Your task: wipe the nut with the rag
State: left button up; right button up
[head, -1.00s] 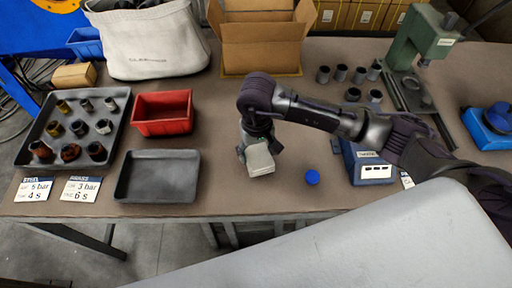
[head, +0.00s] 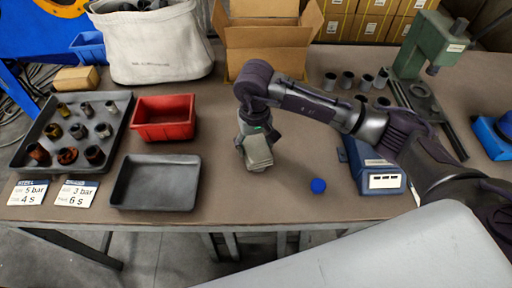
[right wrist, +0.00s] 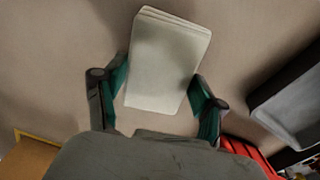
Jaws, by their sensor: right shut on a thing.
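My right gripper (head: 256,138) is shut on the rag (head: 258,153), a folded pale grey-green cloth, over the middle of the table. In the right wrist view the rag (right wrist: 167,62) sits between the green-padded fingers (right wrist: 163,90) and extends past their tips. Whether it touches the table is unclear. Several nuts and fittings stand apart on a dark tray (head: 52,169) at the left. They include a rusty brown nut (head: 38,153), an orange-brown one (head: 67,156) and a brassy one (head: 77,130). Which nut the task means is unclear. My left gripper is not in view.
An empty dark tray (head: 155,183) and a red bin (head: 163,117) lie between the nut tray and my gripper. A cardboard box (head: 267,60) stands behind. Table around the rag is bare.

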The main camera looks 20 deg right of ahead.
aim_at(260, 159)
jog(key=shift+s, duration=2.25)
jog(key=shift+w, duration=0.1)
jog(key=shift+w+f+b, duration=0.15)
jog(key=shift+w+b, duration=0.6)
jog(key=shift+w, duration=0.05)
jog(key=shift+w+b, duration=0.9)
jog(key=shift+w, duration=0.45)
jog(key=shift+s, duration=0.1)
jog(key=shift+s, duration=2.15)
